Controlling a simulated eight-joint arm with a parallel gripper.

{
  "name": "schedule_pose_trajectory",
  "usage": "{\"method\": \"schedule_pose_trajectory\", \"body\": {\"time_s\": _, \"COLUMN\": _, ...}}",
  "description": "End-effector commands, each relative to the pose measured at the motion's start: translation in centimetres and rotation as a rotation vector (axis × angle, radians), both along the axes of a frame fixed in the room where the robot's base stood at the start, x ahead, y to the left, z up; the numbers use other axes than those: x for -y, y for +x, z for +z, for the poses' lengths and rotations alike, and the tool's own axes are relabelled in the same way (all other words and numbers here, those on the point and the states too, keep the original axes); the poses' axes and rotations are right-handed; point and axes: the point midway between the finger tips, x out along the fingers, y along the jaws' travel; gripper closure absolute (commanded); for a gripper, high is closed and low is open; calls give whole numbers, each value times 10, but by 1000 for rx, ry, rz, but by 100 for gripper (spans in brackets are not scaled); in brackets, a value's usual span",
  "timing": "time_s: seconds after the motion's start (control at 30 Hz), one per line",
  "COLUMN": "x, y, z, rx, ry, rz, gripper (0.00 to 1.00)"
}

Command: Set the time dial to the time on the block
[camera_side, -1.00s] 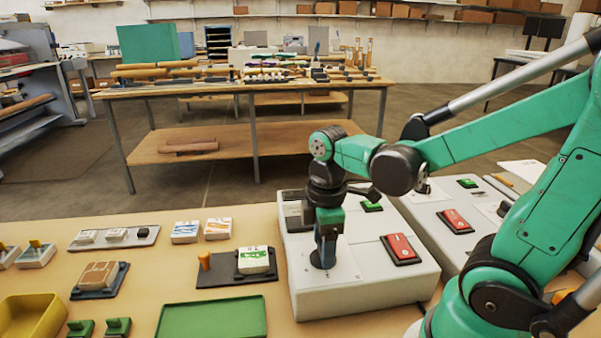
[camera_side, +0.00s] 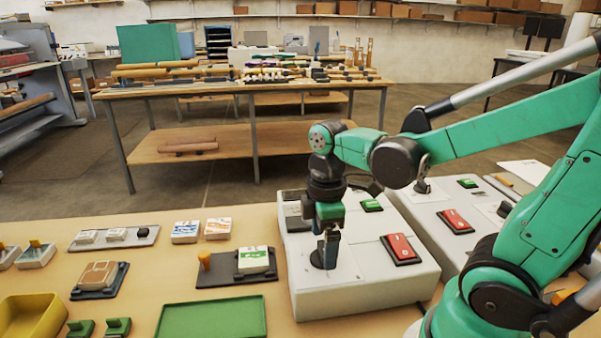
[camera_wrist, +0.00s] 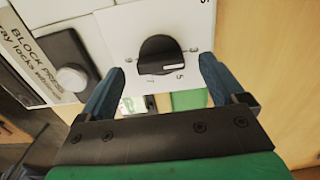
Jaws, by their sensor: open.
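The black time dial (camera_wrist: 157,50) sits on the white top of the machine (camera_side: 350,285). In the wrist view its white mark is toward the lower right, near the printed 5, with a 7 lower left. My gripper (camera_wrist: 162,66) is open, its two blue fingers apart on either side of the dial's lower part; I cannot tell whether they touch it. In the side view my gripper (camera_side: 329,250) points down over the dial's dark disc (camera_side: 318,258). A white block with a green picture (camera_side: 253,260) sits on a dark plate left of the machine; its time is too small to read.
A red switch (camera_side: 401,248) and a green button (camera_side: 371,205) are on the machine's top. A grey button (camera_wrist: 72,78) is beside the dial. A green tray (camera_side: 212,318) and a yellow bin (camera_side: 32,318) lie to the left. A second white machine (camera_side: 440,222) stands right.

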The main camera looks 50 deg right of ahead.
Motion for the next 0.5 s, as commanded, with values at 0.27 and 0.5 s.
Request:
{"method": "schedule_pose_trajectory", "body": {"time_s": 0.27, "x": 0, "y": 0, "z": 32, "rx": 0, "ry": 0, "rz": 1, "gripper": 11}}
{"method": "schedule_pose_trajectory", "body": {"time_s": 0.5, "x": 0, "y": -1, "z": 47, "rx": 0, "ry": 0, "rz": 1, "gripper": 11}}
